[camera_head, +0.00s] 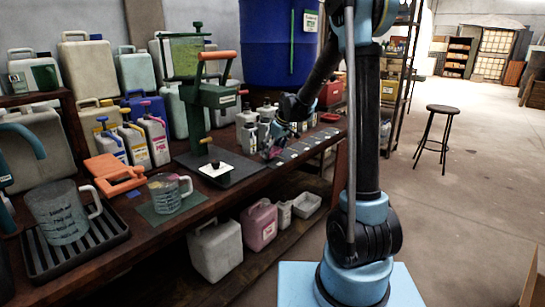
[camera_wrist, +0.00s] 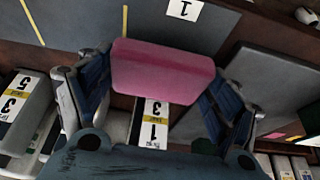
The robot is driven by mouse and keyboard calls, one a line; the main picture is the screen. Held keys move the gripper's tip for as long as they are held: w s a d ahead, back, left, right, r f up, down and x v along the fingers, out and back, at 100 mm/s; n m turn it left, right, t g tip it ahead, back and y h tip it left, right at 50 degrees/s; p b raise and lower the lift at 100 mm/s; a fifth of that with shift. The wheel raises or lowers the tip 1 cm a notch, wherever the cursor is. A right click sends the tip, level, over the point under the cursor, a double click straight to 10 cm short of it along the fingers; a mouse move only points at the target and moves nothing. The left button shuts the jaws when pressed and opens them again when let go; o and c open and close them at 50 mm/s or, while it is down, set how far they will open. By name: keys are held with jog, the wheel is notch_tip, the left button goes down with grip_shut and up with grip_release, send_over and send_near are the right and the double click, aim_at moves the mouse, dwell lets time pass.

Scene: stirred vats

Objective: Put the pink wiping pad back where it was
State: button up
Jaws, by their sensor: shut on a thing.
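The pink wiping pad (camera_wrist: 163,72) is between the two fingers of my gripper (camera_wrist: 158,80) in the wrist view. The fingers press on its left and right ends, and it hides part of what lies behind it. In the head view my gripper (camera_head: 272,148) is low over the far part of the workbench, just right of the green press stand. A small pink patch of the pad (camera_head: 274,152) shows there. Whether the pad touches anything below cannot be told.
Bottles with numbered labels (camera_wrist: 152,125) stand close by in the wrist view. A grey plate (camera_wrist: 268,75) is at the right. In the head view a green press stand (camera_head: 205,100), jugs and a measuring cup (camera_head: 166,194) crowd the bench (camera_head: 130,240). A stool (camera_head: 440,110) stands on open floor.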

jog(key=shift+f, duration=1.15)
jog(key=o, duration=1.2)
jog(key=shift+f, duration=0.1)
jog(key=shift+c, duration=0.2)
jog(key=v, duration=1.1)
jog(key=s+d+r+m, duration=0.2)
jog(key=s+d, duration=0.5)
jog(key=s, duration=0.3)
jog(key=s+d+f+m+h, duration=0.1)
jog(key=s+d+f+m, duration=0.1)
jog(key=s, duration=0.7)
jog(key=s+d+f+m+h, duration=0.1)
jog(key=s+d+f+m, duration=0.2)
jog(key=s+d+f, duration=0.2)
jog(key=s+d+f+m+h, duration=0.1)
jog(key=s+d+f+m, duration=0.2)
jog(key=s, duration=1.1)
jog(key=d+f, duration=0.1)
jog(key=d, duration=0.2)
jog(key=shift+d+g, duration=0.3)
jog(key=shift+d, duration=0.05)
